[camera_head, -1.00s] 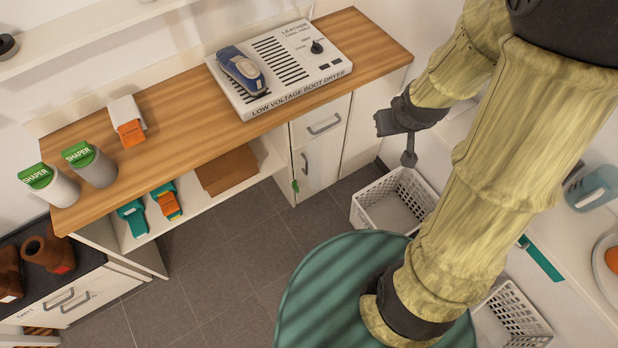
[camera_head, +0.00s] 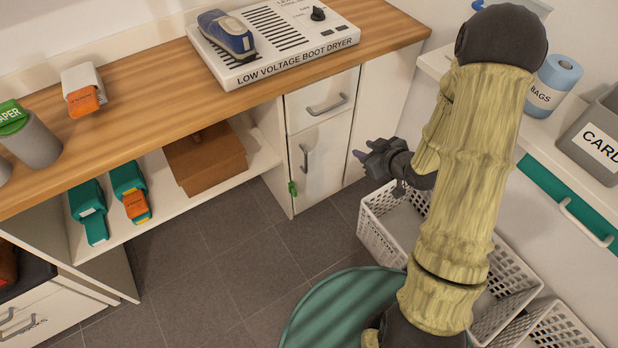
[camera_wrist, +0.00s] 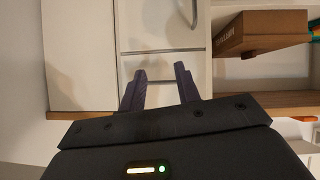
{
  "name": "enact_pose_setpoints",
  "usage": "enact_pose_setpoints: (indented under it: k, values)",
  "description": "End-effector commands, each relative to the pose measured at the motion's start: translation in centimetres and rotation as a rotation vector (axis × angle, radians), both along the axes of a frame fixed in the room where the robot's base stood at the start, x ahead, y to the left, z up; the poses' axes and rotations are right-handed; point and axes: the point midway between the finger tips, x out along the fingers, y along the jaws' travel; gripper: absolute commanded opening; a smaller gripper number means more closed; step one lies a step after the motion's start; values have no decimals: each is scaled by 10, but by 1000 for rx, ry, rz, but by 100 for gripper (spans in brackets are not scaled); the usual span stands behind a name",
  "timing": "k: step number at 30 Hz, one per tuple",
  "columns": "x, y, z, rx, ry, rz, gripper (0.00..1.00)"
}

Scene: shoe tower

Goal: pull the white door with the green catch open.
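The white door (camera_head: 325,163) is under the counter, below a drawer, and looks shut. It has a grey upright handle (camera_head: 304,158) near its left edge. The green catch (camera_head: 292,188) is at the door's lower left edge. My gripper (camera_head: 362,156) is to the right of the door in the head view, apart from the handle. In the wrist view my gripper (camera_wrist: 160,70) is open and empty, with its two fingers spread. That view is upside down and shows the door (camera_wrist: 155,25) and its handle (camera_wrist: 194,14) beyond the fingertips; the catch is not visible there.
The drawer (camera_head: 318,98) above has its own handle. A brown box (camera_head: 205,160) sits on the shelf to the left. White baskets (camera_head: 375,228) stand on the floor beneath my arm. A green round object (camera_head: 335,315) is in front. The grey floor before the door is clear.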

Motion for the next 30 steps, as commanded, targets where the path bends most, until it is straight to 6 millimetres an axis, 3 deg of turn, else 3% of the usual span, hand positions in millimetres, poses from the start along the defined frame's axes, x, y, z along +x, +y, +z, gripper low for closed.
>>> enact_pose_setpoints:
  k: [1, 3, 11, 18, 23, 30]
  values:
    - [0, 3, -32, 25, -17, 19, 32]
    - [-1, 8, -53, 62, -51, 48, 32]
    - [-7, 23, -127, 225, -175, 136, 32]
    - [-20, 25, -185, 395, -287, 174, 32]
    - [-27, 27, -200, 476, -338, 187, 32]
    - [-29, 30, -198, 498, -350, 194, 32]
